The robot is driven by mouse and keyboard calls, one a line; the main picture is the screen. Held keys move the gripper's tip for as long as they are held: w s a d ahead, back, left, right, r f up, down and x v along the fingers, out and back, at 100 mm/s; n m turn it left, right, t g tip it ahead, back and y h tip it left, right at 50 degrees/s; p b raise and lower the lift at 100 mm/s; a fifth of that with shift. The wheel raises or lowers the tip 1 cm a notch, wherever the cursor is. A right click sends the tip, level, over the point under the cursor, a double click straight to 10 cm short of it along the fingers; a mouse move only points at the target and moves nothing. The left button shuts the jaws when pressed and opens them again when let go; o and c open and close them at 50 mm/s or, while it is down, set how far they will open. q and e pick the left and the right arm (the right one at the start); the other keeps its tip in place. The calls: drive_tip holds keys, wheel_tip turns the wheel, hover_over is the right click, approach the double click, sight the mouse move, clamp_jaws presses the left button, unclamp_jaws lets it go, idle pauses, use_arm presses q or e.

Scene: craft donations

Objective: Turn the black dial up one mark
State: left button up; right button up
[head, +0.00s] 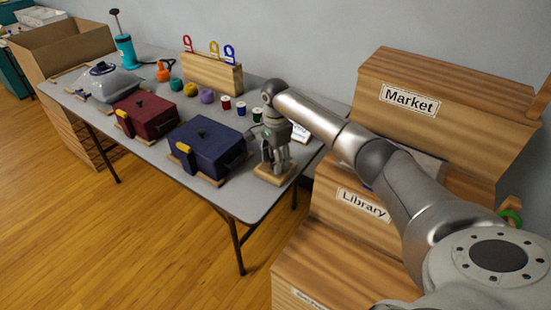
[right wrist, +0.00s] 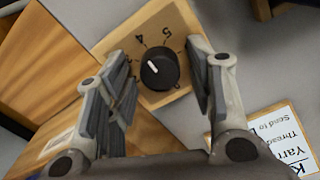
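The black dial (right wrist: 160,70) sits on a wooden plate (right wrist: 118,38) in the right wrist view. Its white pointer is towards the upper left, on the side of the printed 4. A 5 shows further right; other marks are hidden or too small to read. My right gripper (right wrist: 160,84) is open, with one finger on each side of the dial; contact is not visible. In the head view my right gripper (head: 273,162) points down over the wooden plate (head: 276,178) at the table's right end and hides the dial. My left gripper is not in view.
A navy box (head: 208,148) and a maroon box (head: 143,115) stand left of the plate on the grey table (head: 232,202). Thread spools (head: 241,109) stand behind. Wooden crates labelled Library (head: 362,203) and Market (head: 409,99) stand right. A printed card (right wrist: 283,135) lies near the plate.

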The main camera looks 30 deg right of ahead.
drive_tip(key=c, duration=0.8)
drive_tip(key=shift+m, duration=0.3)
drive_tip(key=m, duration=0.3)
drive_tip(key=m+p, duration=0.1)
drive_tip(key=m, duration=0.4)
drive_tip(key=o, duration=1.1)
